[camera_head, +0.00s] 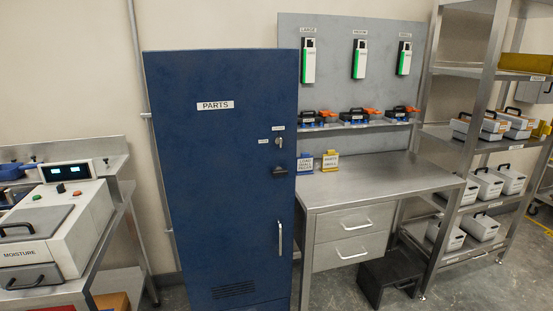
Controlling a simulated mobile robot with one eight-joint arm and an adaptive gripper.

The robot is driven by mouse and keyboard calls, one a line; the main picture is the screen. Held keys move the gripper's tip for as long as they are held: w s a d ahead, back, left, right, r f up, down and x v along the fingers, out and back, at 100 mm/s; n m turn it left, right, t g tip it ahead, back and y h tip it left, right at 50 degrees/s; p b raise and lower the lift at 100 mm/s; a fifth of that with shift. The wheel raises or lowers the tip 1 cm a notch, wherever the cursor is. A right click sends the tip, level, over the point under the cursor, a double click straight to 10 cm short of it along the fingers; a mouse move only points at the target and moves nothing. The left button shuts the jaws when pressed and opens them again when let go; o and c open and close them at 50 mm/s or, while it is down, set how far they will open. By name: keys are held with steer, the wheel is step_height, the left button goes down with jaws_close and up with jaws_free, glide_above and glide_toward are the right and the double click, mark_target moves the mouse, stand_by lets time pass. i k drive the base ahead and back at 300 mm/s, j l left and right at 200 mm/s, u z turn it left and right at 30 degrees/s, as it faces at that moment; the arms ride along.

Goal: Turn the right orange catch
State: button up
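I see no clear orange catch that I can single out. Several pale grey trays with black handles stand on the middle shelf of the metal rack at right, and small orange spots (491,114) show on them. They are too small to tell their shape or which way they are turned. Several black tools with orange parts (325,113) lie on the wall ledge, below the holders marked LARGE, MEDIUM and SMALL. Whether any orange part there is a catch I cannot tell. My gripper is not in view.
A tall blue PARTS cabinet (215,180) stands at centre left, door shut. A steel bench (385,180) with two drawers is right of it, its top mostly clear. A black step stool (388,275) is under the bench. A MOISTURE device (50,235) stands at left.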

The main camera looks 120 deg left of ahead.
mark_target(409, 108)
steer(key=j+u, duration=0.15)
steer(key=u, duration=0.3)
steer(key=j+u, duration=0.2)
steer(key=u, duration=0.3)
steer(key=j+u, duration=0.2)
steer(key=u, duration=0.25)
steer(key=j+u, duration=0.2)
steer(key=u, duration=0.3)
steer(key=j+u, duration=0.15)
steer(key=u, duration=0.3)
steer(key=i+j+u, duration=0.1)
steer(key=u, duration=0.4)
steer(key=i+j+u, duration=0.1)
steer(key=u, duration=0.35)
steer(key=i+l+u, duration=0.1)
steer(key=l, duration=0.35)
steer(key=i+l+u, duration=0.1)
steer(key=l, duration=0.4)
steer(key=i+l+u, duration=0.1)
steer(key=l, duration=0.4)
steer(key=i+l+u, duration=0.1)
steer(key=i+l, duration=0.15)
steer(key=l, duration=0.25)
steer(key=l+u, duration=0.15)
steer(key=l, duration=0.4)
steer(key=i, duration=0.05)
